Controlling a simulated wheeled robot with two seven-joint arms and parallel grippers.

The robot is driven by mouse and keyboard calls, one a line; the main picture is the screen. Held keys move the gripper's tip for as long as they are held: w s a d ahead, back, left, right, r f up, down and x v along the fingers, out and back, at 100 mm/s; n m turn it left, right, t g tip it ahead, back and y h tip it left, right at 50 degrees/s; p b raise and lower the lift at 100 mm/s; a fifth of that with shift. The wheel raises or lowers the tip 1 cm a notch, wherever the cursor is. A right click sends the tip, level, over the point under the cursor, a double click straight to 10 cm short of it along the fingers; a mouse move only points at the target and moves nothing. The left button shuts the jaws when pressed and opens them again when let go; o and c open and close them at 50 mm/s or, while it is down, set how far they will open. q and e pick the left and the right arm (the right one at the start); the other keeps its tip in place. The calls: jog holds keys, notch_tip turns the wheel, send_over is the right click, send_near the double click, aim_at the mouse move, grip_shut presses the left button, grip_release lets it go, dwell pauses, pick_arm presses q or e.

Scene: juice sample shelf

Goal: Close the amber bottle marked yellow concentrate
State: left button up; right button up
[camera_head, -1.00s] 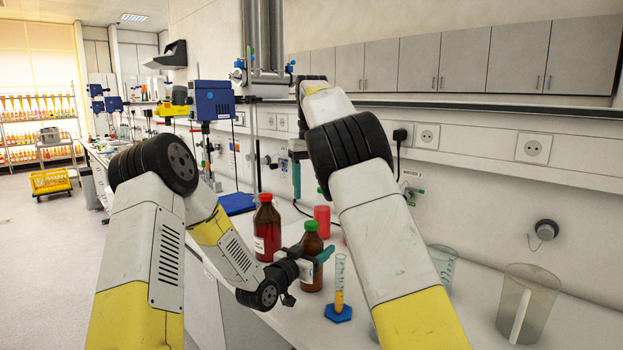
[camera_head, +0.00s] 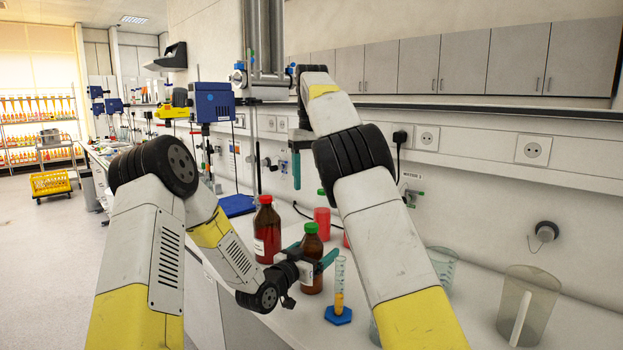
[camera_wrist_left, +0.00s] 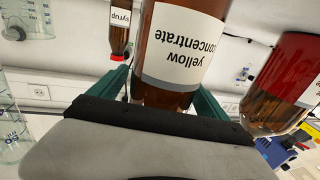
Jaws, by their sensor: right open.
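The amber bottle marked yellow concentrate (camera_head: 311,284) stands upright on the bench, with a green cap (camera_head: 311,228) at its top. In the left wrist view the bottle (camera_wrist_left: 180,50) appears upside down with its label readable; its cap is hidden there. My left gripper (camera_head: 312,256) is around the bottle, its teal fingers spread on either side. The fingers (camera_wrist_left: 158,92) also show in the wrist view, with a gap on the left side. My right gripper (camera_head: 297,168) is raised behind and above the bottles, open and apart from them.
A red-capped bottle (camera_head: 267,232) stands left of the bottle. A measuring cylinder (camera_head: 339,295) with yellow liquid stands close on the right. A red container (camera_head: 322,220) is behind. A syrup bottle (camera_wrist_left: 120,30) shows in the wrist view.

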pick_arm(q)
jog(key=v, duration=0.7)
jog(key=shift+s+a, duration=0.2)
jog(key=shift+s, duration=0.15)
jog(key=shift+a, duration=0.1)
